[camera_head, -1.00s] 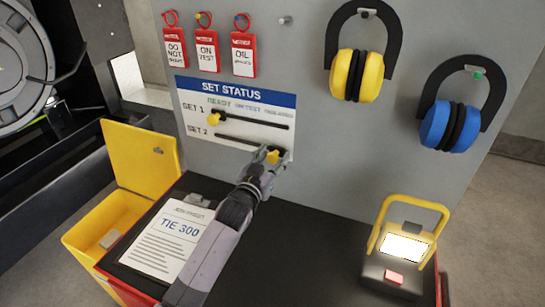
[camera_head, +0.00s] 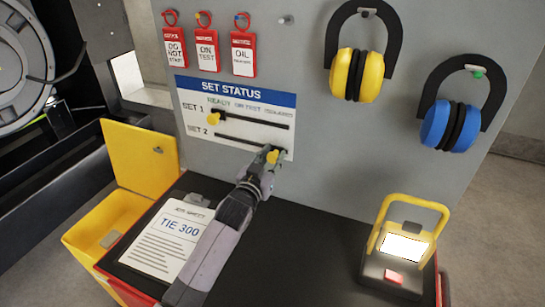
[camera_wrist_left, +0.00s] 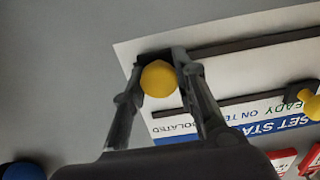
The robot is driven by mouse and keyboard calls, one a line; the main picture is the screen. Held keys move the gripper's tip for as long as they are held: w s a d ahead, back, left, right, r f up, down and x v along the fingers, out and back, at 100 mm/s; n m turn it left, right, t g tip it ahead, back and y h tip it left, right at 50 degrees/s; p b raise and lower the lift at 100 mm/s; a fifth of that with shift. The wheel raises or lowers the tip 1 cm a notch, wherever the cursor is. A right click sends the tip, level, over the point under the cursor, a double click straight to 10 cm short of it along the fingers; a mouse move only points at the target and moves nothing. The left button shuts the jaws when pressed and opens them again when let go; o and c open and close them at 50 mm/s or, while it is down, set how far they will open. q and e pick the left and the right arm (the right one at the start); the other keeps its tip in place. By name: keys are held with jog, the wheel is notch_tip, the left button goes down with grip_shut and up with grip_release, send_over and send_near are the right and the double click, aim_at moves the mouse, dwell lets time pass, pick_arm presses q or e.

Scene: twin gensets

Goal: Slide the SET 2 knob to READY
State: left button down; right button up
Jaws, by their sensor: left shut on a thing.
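The SET STATUS board (camera_head: 235,92) is on the grey panel, with two dark slots under the labels READY, ON TEST and ISOLATED. The SET 2 knob (camera_head: 272,156), a yellow ball, is at the right end of the lower slot, under ISOLATED. My left gripper (camera_head: 270,160) is shut on it; in the left wrist view the knob (camera_wrist_left: 158,78) sits between the two fingers. The SET 1 knob (camera_head: 214,119) is at the left end of the upper slot, under READY. It also shows in the left wrist view (camera_wrist_left: 311,105). My right gripper is not in view.
Red tags (camera_head: 206,50) and yellow (camera_head: 357,75) and blue (camera_head: 450,126) ear defenders hang on the panel. Below are a dark bench top (camera_head: 290,255), a clipboard sheet (camera_head: 167,240), a lit yellow lamp (camera_head: 404,247) and an open yellow box (camera_head: 105,222).

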aim_at(250, 141)
pick_arm(q)
jog(key=w+a, duration=0.1)
jog(key=a, duration=0.2)
jog(key=w+a, duration=0.1)
jog(key=a, duration=0.1)
jog(key=w+a, duration=0.1)
jog(key=a, duration=0.2)
jog(key=shift+w+a, duration=0.3)
jog(key=shift+d, duration=0.1)
jog(key=c, duration=1.3)
grip_release()
jog(key=shift+s, duration=0.1)
jog(key=v, duration=1.2)
